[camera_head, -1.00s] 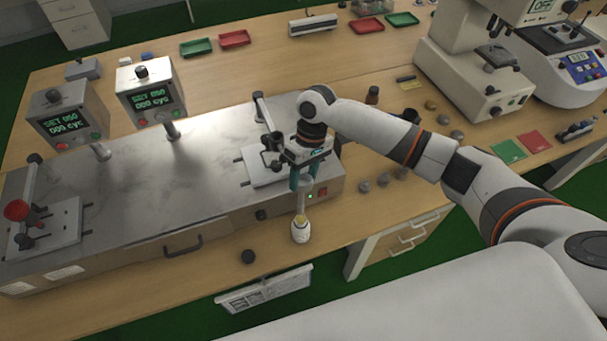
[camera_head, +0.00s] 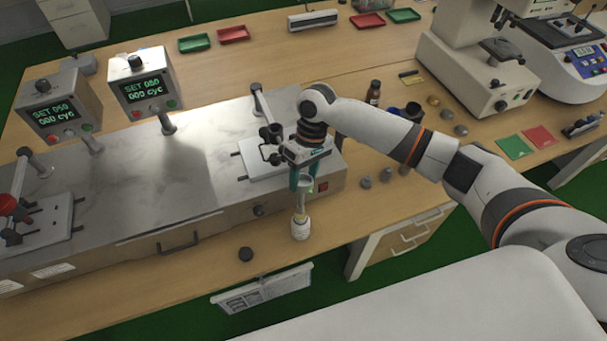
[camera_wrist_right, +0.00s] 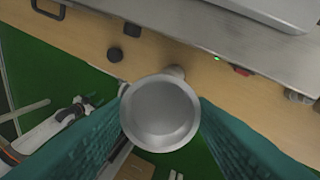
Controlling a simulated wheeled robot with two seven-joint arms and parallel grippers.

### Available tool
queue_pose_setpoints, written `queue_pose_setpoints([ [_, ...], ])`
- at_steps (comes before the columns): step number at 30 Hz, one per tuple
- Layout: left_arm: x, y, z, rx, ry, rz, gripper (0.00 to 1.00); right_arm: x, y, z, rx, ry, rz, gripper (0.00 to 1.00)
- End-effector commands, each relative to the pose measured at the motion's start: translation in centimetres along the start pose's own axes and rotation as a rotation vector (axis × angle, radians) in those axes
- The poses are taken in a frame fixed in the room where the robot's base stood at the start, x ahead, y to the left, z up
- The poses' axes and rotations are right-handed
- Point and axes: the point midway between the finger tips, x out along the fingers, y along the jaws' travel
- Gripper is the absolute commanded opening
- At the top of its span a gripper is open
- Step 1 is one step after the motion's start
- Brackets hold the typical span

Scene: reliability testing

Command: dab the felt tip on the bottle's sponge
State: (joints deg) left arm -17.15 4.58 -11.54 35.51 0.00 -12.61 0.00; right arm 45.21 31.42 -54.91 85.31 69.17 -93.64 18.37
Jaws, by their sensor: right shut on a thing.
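My right gripper (camera_head: 304,183) is shut on a pale, slim tool (camera_head: 301,201) that hangs down from the fingers. In the right wrist view, the tool's round grey end (camera_wrist_right: 160,112) sits between the two teal fingers. A small white bottle (camera_head: 300,230) stands upright on the wooden table's front strip, directly below the tool. The tool's lower end is at the bottle's mouth. The felt tip and the sponge are too small to make out, and I cannot tell whether they touch. My left gripper is not in view.
A metal-topped tester (camera_head: 110,190) with two displays stands left of and behind the bottle. A dark round cap (camera_head: 245,254) lies near the table's front edge. A brown bottle (camera_head: 374,92) and several small weights stand to the right, beyond my arm.

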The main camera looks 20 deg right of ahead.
Motion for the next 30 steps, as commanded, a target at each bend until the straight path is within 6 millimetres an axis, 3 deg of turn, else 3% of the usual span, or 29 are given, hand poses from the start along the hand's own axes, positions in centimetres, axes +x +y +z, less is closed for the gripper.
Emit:
queue_pose_setpoints([
  [30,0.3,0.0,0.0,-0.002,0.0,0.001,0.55,1.0,-0.3,0.1,0.0,0.0,0.0,0.12],
])
